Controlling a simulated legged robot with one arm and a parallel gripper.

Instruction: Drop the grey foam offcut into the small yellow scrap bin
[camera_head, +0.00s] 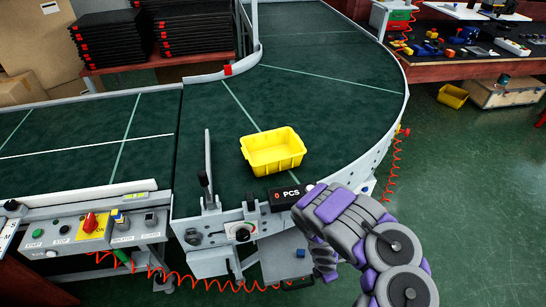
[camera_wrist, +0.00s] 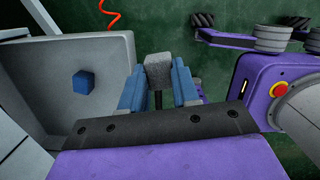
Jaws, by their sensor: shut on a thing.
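My gripper (camera_wrist: 158,88) has blue fingers, seen in the wrist view. They are shut on the grey foam offcut (camera_wrist: 158,66), a small block whose end shows between the fingertips. In the head view my arm is at the lower right, beside the conveyor's front edge, and the offcut cannot be made out. A yellow bin (camera_head: 278,165) stands upright and looks empty on the green conveyor, above and left of my arm in the picture. Another yellow bin (camera_head: 452,96) is on the floor at the upper right. Neither bin shows in the wrist view.
A blue cube (camera_wrist: 83,82) lies on a grey tray (camera_wrist: 115,50) left of my gripper. The conveyor (camera_head: 330,60) has a raised metal edge, a lever and a PCS counter (camera_head: 286,195) near my arm. Red coiled cables hang below. Green floor lies right.

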